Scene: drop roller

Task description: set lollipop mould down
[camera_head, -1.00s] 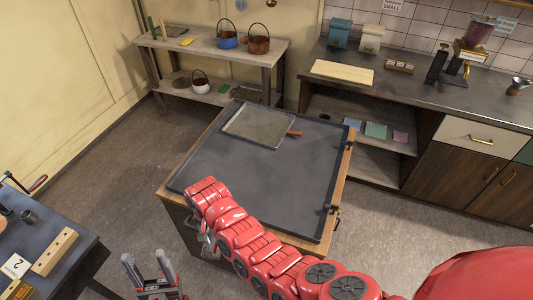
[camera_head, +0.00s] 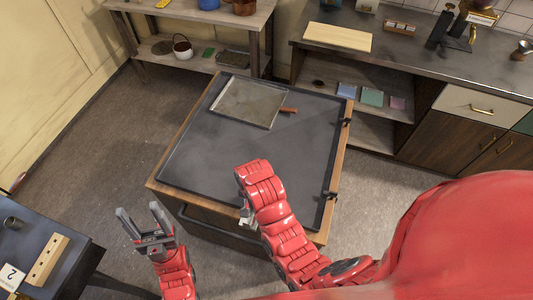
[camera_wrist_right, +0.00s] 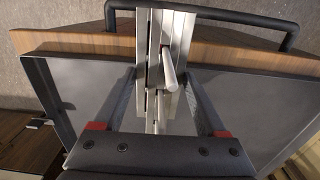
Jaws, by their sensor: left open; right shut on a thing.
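The lollipop mould (camera_wrist_right: 147,45) is a pale metal piece with a white stick on it, held between the two fingers of my right gripper (camera_wrist_right: 162,95) in the right wrist view. In that view it overlaps the wooden front edge of the table. In the head view only a small pale bit of the mould (camera_head: 246,216) shows under my red right arm, near the table's front edge. I cannot tell whether it touches the top. The right fingers are hidden there. My left gripper (camera_head: 139,211) is open and empty, left of the table over the floor.
The dark-topped table (camera_head: 200,150) has a raised rim and carries a metal tray (camera_head: 248,103) and a wooden-handled tool (camera_head: 288,110) at the back. A rail (camera_wrist_right: 215,15) runs along its front. A side bench (camera_head: 70,230) holds a wooden block (camera_head: 46,259). The table's middle is clear.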

